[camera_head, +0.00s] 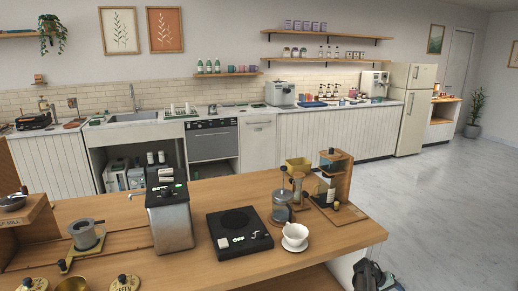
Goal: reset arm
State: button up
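The wooden counter (330,248) in front carries coffee gear. Nothing is seen being held above it.
A grey cup (85,234) is at left. Open floor (440,215) lies right.

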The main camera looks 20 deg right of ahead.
jog(key=s+a+f+n+y, duration=0.15)
jog(key=a+f, duration=0.35)
jog(key=a, duration=0.7)
jog(key=s+a+f+n+y, duration=0.1)
jog(key=s+a+f+y, duration=0.15)
jog(key=a+f, duration=0.65)
jog(key=s+a+f+n+y, duration=0.1)
jog(key=s+a+f, duration=0.15)
jog(key=a, duration=1.25)
jog(key=s+a+f+n+g+y, duration=0.1)
jog(key=s+a+f+y, duration=0.1)
jog(key=s+a, duration=0.8)
jog(key=s+a+f+n+g+y, duration=0.1)
jog(key=s+a+g+y, duration=0.1)
jog(key=s+a, duration=0.8)
jog(key=a, duration=0.5)
jog(key=shift+a+f, duration=0.15)
jog(key=shift+f, duration=0.2)
